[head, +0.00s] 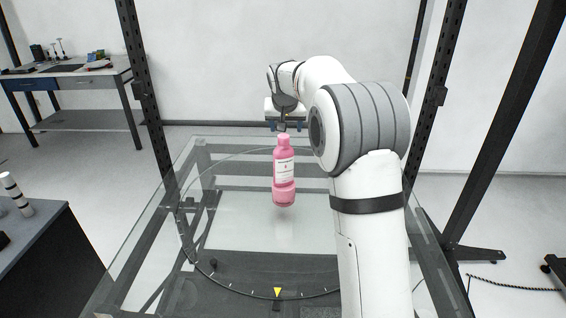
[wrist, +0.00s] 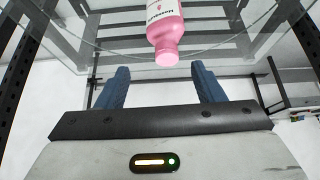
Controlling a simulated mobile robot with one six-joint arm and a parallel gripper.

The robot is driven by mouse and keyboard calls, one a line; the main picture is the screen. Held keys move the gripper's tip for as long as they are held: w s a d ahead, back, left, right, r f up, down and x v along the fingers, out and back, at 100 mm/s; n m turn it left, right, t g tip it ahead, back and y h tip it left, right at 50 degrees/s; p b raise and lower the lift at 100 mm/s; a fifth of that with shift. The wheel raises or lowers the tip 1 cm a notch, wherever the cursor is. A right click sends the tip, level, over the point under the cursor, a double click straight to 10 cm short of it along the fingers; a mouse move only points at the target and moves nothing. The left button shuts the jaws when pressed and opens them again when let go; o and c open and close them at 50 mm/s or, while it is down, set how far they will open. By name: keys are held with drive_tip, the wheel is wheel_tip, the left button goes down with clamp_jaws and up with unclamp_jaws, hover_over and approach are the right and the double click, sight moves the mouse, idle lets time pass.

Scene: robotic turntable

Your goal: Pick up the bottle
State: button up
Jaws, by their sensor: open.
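A pink bottle (head: 285,172) with a white label stands upright on the clear glass turntable (head: 240,235). In the wrist view the bottle (wrist: 164,22) shows at the top, cap pointing down, its far end cut off by the frame. My gripper (head: 286,125) is behind the bottle in the head view, near cap height. In the wrist view my gripper (wrist: 160,72) has its two blue fingers spread apart with nothing between them. The bottle's cap appears just beyond the fingertips, between their lines. Whether any finger touches it cannot be told, but a gap shows.
Dark frame posts (head: 148,90) rise around the turntable. A workbench (head: 70,75) with small items stands at the back left. A dark cabinet (head: 45,250) with a white cylinder (head: 15,192) stands at the left. The glass around the bottle is clear.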

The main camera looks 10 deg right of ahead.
approach(284, 136)
drive_tip(key=x, duration=0.3)
drive_tip(key=p+x, duration=0.3)
drive_tip(key=x, duration=0.5)
drive_tip(key=shift+s+a, duration=0.1)
drive_tip(key=shift+s, duration=0.05)
clamp_jaws()
idle(0.3)
